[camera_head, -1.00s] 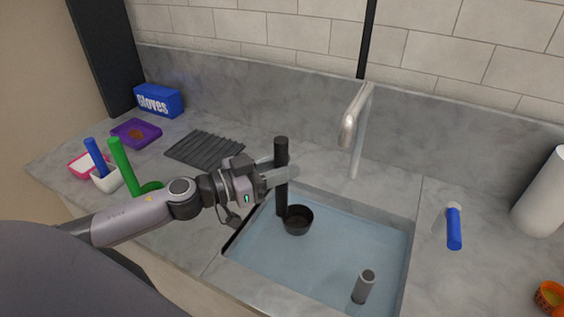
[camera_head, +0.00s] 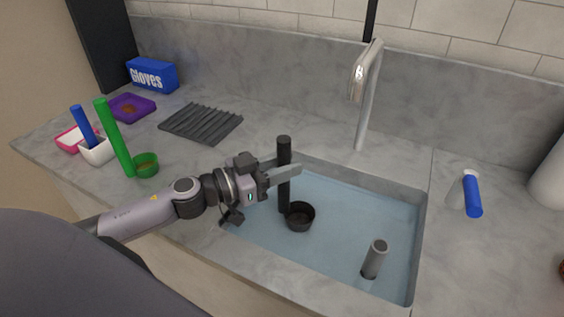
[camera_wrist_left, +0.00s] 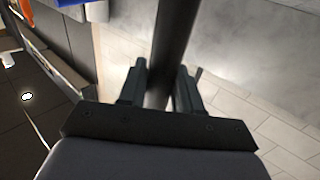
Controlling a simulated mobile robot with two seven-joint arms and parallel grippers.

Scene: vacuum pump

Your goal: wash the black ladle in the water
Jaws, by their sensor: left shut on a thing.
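The black ladle (camera_head: 299,216) is upright in the sink, with its long handle rising and its round cup at the level of the water (camera_head: 335,240). How deep the cup sits is hard to tell. My left gripper (camera_head: 284,174) is shut on the ladle's handle, above the sink's left part. In the left wrist view the dark handle (camera_wrist_left: 174,45) passes between the two fingers (camera_wrist_left: 160,90). My right gripper is not in view.
A grey standpipe (camera_head: 374,260) stands in the sink at the right. The metal faucet (camera_head: 366,90) rises behind. A green ladle (camera_head: 115,140), white holder (camera_head: 97,152), ribbed black mat (camera_head: 201,124), purple tray (camera_head: 130,108) and glove box (camera_head: 152,75) lie left. A blue-capped bottle (camera_head: 472,195) lies right.

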